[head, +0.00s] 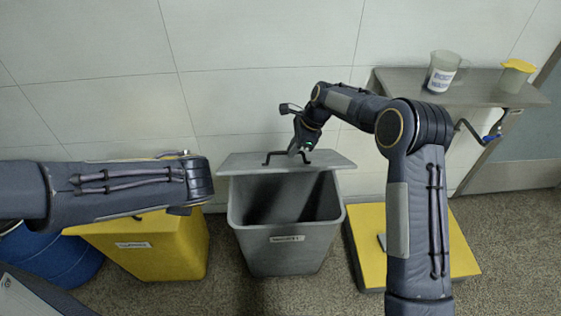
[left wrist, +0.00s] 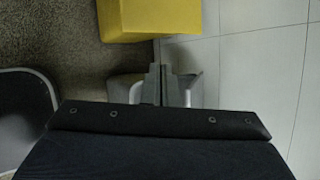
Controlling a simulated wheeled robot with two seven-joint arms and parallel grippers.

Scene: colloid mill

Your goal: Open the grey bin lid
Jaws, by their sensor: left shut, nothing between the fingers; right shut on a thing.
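The grey bin (head: 285,250) stands on the floor in the middle of the head view, with its dark inside showing. Its grey lid (head: 240,162) is up at the back rim, near the wall, and the mouth is uncovered. A black bar handle (head: 270,156) is on the lid. My right gripper (head: 301,149) is shut on the handle, reaching over from the right. My left gripper (left wrist: 160,80) is shut and empty in the left wrist view. In the head view only my left arm shows, left of the bin.
A yellow bin (head: 150,245) stands left of the grey bin, beside a blue drum (head: 60,262). A yellow-topped platform (head: 372,235) is on the right.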

